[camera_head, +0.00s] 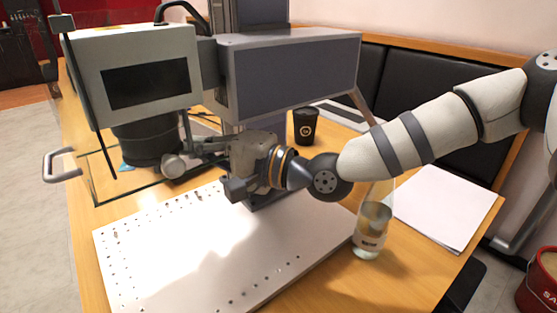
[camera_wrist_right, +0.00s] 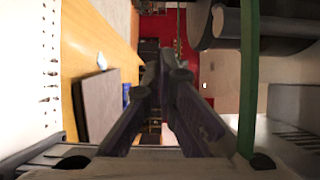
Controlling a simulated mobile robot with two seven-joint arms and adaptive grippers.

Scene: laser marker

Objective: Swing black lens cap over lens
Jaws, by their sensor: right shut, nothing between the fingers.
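The lens (camera_head: 150,138) is a wide black cylinder under the grey marking head. It also shows in the right wrist view (camera_wrist_right: 270,25), at the upper right, with a pale round end. I cannot clearly make out the black lens cap as a separate part in either view. My right gripper (camera_head: 188,154) is just right of the lens and a little below it, pointing left. In the right wrist view its fingers (camera_wrist_right: 163,65) are together with nothing between them. A small grey round part shows by the fingertips; I cannot tell what it is. My left gripper is out of view.
Below is a white perforated plate (camera_head: 190,250). A bottle (camera_head: 372,225), a black cup (camera_head: 305,126) and paper (camera_head: 445,205) are on the table to the right.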

